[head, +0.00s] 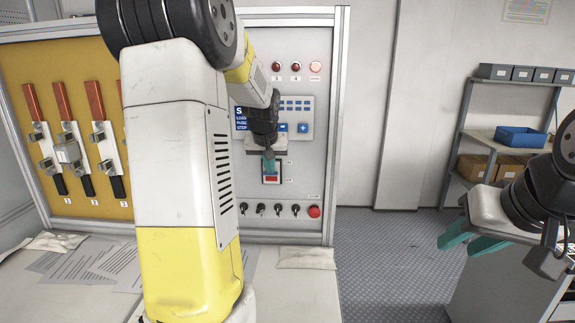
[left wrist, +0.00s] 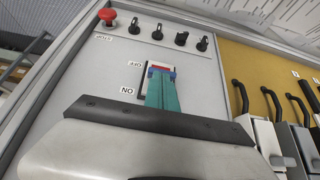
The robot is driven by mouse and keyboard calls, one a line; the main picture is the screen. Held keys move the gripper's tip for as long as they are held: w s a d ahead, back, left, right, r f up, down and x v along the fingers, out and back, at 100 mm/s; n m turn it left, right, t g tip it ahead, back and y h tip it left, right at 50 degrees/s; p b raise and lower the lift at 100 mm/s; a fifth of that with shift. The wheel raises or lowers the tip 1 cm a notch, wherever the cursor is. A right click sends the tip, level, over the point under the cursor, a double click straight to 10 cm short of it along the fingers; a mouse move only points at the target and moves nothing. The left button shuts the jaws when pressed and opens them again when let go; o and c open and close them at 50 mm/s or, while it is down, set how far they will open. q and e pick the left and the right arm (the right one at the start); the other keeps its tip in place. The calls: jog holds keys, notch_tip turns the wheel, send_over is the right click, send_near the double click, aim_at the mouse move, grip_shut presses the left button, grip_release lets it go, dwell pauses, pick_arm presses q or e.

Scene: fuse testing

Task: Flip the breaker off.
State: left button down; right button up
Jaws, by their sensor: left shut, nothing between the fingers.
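The breaker (head: 271,179) is a small dark-framed switch with a red part, on the grey panel below the blue display area. In the left wrist view the breaker (left wrist: 149,70) shows beside the OFF and ON labels, partly hidden by my fingers. My left gripper (head: 268,161) is shut and empty, its teal fingertips right at the breaker; they also show in the left wrist view (left wrist: 161,74). I cannot tell whether they touch it, and the lever position is hidden. My right gripper (head: 456,246) is open and empty at the right, away from the panel.
A row of black knobs (head: 277,210) and a red stop button (head: 314,211) sit below the breaker. Indicator lamps (head: 295,66) are above. Shelves with a blue bin (head: 520,137) stand at the right.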

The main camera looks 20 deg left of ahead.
pick_arm(q)
jog(key=f, duration=0.1)
jog(key=s+f, duration=0.1)
jog(key=f, duration=0.1)
jog(key=shift+s+d+t, duration=0.25)
jog(key=shift+s+t, duration=0.05)
jog(key=shift+r, duration=0.1)
jog(key=shift+r, duration=0.75)
